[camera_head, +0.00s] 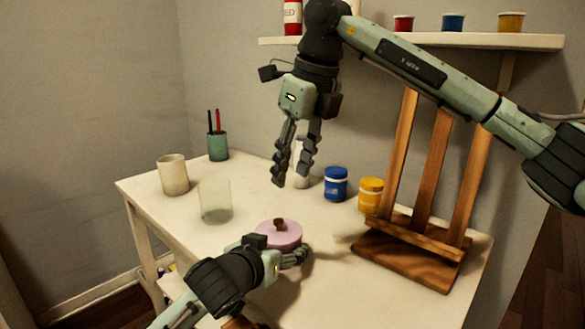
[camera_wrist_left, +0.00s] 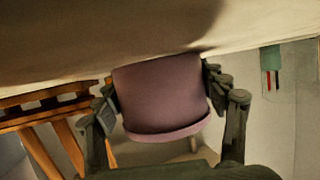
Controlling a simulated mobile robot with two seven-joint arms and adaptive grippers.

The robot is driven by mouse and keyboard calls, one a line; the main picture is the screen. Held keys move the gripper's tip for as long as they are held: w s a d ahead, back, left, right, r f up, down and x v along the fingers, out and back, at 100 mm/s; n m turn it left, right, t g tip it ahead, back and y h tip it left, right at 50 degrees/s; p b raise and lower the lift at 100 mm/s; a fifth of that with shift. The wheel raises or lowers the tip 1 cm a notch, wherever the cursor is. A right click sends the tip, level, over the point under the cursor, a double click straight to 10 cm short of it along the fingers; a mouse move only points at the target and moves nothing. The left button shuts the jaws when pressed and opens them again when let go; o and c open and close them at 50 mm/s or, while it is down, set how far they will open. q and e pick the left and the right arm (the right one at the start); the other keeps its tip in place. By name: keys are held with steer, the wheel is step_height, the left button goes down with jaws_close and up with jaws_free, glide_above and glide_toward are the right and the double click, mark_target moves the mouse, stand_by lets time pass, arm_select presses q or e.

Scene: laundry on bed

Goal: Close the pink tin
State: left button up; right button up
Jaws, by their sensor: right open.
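The pink tin (camera_head: 286,240) stands on the white table, with a small brown knob (camera_head: 279,224) at the middle of its round pink top. Whether the top is fully seated cannot be told. My left gripper (camera_head: 290,256) is low at the tin's near side, partly covering it. In the left wrist view the pink tin (camera_wrist_left: 163,95) appears upside down between the fingers of my left gripper (camera_wrist_left: 163,90), which press on both sides. A wider pink rim shows there. My right gripper (camera_head: 292,180) is open and empty, pointing down above and behind the tin.
A clear glass (camera_head: 215,203), a beige cup (camera_head: 173,175) and a green pen holder (camera_head: 217,146) stand left. A blue jar (camera_head: 335,185), a yellow jar (camera_head: 370,193) and a wooden easel (camera_head: 415,252) stand right. A wall shelf (camera_head: 470,40) holds more jars.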

arm_select(q)
steer(key=o, duration=0.4)
steer(key=shift+o, duration=0.2)
steer(key=v, duration=1.2)
